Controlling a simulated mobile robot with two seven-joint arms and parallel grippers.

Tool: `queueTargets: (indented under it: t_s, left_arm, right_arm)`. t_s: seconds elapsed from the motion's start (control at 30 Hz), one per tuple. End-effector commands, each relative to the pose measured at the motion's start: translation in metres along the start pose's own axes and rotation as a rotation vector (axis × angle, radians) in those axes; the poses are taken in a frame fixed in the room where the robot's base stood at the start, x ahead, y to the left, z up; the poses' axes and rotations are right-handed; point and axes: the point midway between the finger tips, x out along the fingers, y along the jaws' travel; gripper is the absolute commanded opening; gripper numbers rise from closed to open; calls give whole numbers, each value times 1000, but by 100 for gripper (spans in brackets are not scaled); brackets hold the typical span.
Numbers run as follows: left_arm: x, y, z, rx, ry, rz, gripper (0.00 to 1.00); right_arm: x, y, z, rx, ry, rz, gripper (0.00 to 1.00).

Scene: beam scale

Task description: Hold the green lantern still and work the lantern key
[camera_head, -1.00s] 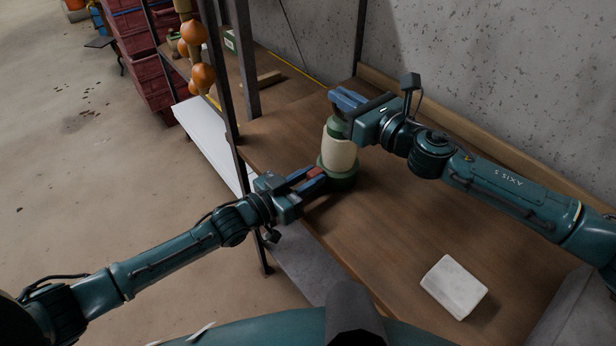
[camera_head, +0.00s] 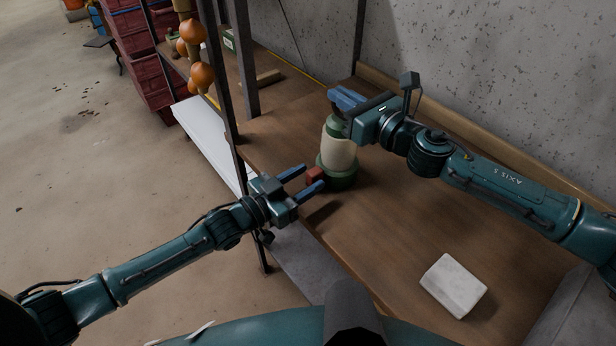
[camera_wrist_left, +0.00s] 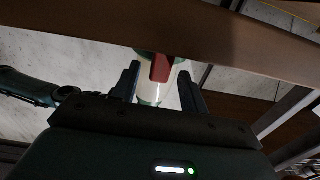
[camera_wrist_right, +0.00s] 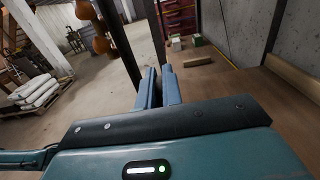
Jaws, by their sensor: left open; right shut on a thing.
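The green lantern (camera_head: 338,153) stands upright on the wooden bench, with a pale body and green base and top. Its red key (camera_head: 315,175) sticks out low on the side facing my left arm. My left gripper (camera_head: 313,177) is open, its fingertips just short of the key and on either side of it. The left wrist view shows the red key (camera_wrist_left: 160,68) in front of the lantern, between the two fingers. My right gripper (camera_head: 346,100) is shut on the lantern's top. Its grip is partly hidden by the hand, and the lantern is not visible in the right wrist view.
A white block (camera_head: 454,286) lies on the bench (camera_head: 390,225) at lower right. A dark shelf post (camera_head: 222,80) rises left of the lantern, near hanging orange balls (camera_head: 201,77). A concrete wall (camera_head: 470,60) is behind. The bench between lantern and block is clear.

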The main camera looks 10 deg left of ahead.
Motion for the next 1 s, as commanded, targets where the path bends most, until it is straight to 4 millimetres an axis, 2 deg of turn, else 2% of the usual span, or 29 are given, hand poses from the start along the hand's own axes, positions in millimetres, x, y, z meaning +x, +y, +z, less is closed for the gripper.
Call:
queueTargets:
  t_s: [0.3,0.5,0.7,1.0]
  left_arm:
    - [-68,0,2,0,-5,0,44]
    - [-98,1,1,0,-2,1,44]
    - [-108,1,0,0,1,1,44]
    - [-108,1,0,0,1,1,44]
  right_arm:
    - [0,0,0,-1,0,-1,0]
    - [0,0,0,-1,0,-1,0]
    - [0,0,0,0,0,-1,0]
    - [0,0,0,0,0,-1,0]
